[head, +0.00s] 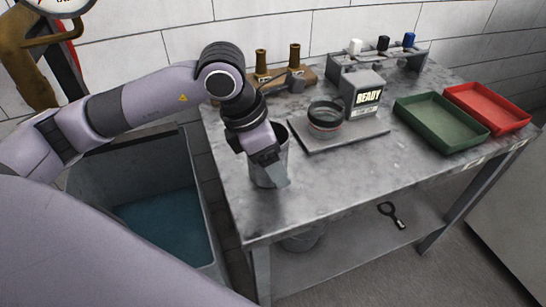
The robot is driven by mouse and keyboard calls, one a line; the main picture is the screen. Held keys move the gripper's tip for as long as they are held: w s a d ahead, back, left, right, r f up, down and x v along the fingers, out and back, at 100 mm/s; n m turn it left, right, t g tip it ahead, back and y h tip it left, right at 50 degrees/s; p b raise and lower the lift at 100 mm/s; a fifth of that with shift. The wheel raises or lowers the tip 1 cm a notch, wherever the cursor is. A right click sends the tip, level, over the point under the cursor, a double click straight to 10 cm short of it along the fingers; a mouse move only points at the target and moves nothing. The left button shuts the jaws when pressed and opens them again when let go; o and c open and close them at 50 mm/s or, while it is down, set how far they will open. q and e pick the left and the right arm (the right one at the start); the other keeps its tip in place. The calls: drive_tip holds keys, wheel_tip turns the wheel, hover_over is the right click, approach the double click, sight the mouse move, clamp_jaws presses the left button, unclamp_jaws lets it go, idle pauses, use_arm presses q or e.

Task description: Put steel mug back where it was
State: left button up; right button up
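A grey steel mug (284,158) is upright at the left end of the metal workbench. I cannot tell whether its base rests on the top or hangs just above it. My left gripper (273,175) reaches down over the mug's near side, and a pale finger lies across its front wall. The gripper hides part of the rim and front. The other finger is hidden, so whether the fingers are closed on the mug does not show. My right gripper is not in view.
The workbench (330,185) also holds a plate with a dark ring-shaped part (325,117), a READY box (362,95), a green tray (440,122) and a red tray (488,107). A water tank (205,195) stands left. The front bench top is clear.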

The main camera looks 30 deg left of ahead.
use_arm(q)
drive_tip(key=v, duration=1.2)
drive_tip(key=shift+r, duration=0.15)
drive_tip(key=shift+d, duration=0.15)
